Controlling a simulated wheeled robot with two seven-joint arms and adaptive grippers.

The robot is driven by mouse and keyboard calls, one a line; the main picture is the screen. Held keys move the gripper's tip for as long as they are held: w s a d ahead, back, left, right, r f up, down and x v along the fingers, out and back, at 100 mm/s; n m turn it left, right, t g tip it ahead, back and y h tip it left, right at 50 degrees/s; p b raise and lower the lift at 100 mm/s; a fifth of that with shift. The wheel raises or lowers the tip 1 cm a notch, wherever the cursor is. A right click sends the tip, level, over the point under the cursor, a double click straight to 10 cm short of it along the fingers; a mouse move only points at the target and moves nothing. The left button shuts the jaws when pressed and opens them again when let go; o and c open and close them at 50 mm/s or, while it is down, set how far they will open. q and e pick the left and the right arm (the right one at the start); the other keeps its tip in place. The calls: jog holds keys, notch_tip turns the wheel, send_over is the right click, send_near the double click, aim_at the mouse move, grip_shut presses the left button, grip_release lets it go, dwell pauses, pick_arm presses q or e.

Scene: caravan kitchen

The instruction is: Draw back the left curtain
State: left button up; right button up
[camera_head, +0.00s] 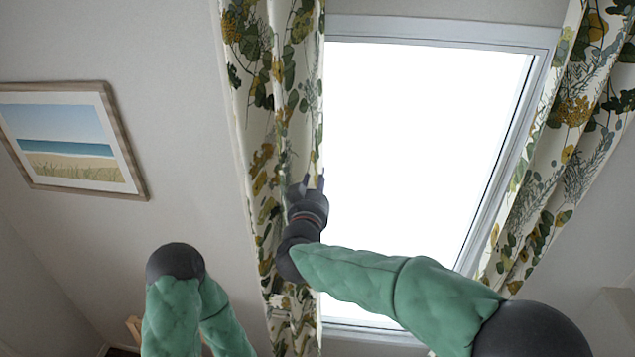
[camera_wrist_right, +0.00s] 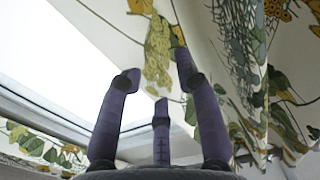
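The left curtain (camera_head: 262,110), white with green and yellow leaves, hangs in folds along the window's left side. It covers the left edge of the window. My right gripper (camera_head: 313,183) is at the curtain's inner edge, about mid-height, with its fingers pointing up. In the right wrist view the fingers of my right gripper (camera_wrist_right: 155,72) stand apart, and leafy curtain cloth (camera_wrist_right: 232,55) shows behind and between them. I cannot tell whether they touch the cloth. My left arm shows at the bottom left, but its gripper is out of view.
The bright window (camera_head: 425,150) has a pale frame. The right curtain (camera_head: 575,120) hangs on its right side, bunched in folds. A framed beach picture (camera_head: 72,140) hangs on the wall to the left. The wall between picture and left curtain is bare.

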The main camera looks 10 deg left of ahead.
jog(key=o, duration=0.3)
jog(key=shift+d, duration=0.15)
jog(key=s, duration=1.2)
